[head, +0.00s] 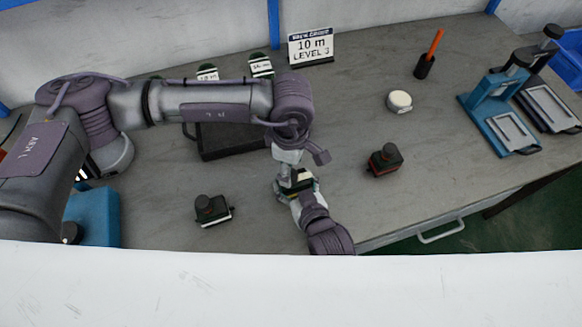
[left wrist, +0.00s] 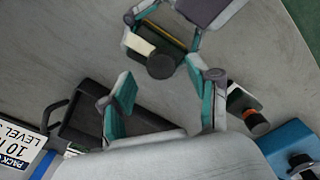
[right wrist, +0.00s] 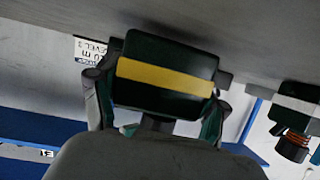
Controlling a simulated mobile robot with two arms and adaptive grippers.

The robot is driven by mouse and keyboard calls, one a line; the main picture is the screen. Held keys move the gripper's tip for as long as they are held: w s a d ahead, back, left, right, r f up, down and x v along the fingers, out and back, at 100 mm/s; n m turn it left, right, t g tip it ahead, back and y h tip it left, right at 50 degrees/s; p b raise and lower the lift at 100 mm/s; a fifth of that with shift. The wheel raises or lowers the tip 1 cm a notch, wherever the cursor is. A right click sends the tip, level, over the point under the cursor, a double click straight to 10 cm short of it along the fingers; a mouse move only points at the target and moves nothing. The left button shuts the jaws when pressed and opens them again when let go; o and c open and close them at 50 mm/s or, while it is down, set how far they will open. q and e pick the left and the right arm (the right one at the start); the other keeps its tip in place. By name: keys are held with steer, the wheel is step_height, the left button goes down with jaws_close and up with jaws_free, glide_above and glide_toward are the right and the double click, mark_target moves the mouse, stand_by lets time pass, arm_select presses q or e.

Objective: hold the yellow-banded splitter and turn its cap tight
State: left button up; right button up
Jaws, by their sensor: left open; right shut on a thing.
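The yellow-banded splitter (head: 301,181) is a dark block held above the front middle of the table. My right gripper (head: 297,193) is shut on it from the front. In the right wrist view the splitter's dark face with its yellow band (right wrist: 160,75) lies between the fingers. In the left wrist view the splitter (left wrist: 172,38) shows its round dark cap (left wrist: 161,67), facing my left gripper. My left gripper (left wrist: 160,80) is open and empty, its fingers apart and short of the cap. In the head view the left arm's end partly hides the splitter.
A red-marked splitter (head: 385,160) stands to the right and a white-marked one (head: 212,211) to the left. A black tray (head: 215,153) lies behind, partly under my left arm. A white round item (head: 399,101) and a blue press (head: 497,110) stand further right. Bare table separates them.

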arm_select(q)
step_height(320, 180, up, 10)
stand_by(0.3)
arm_select(e)
steer(key=o, duration=1.2)
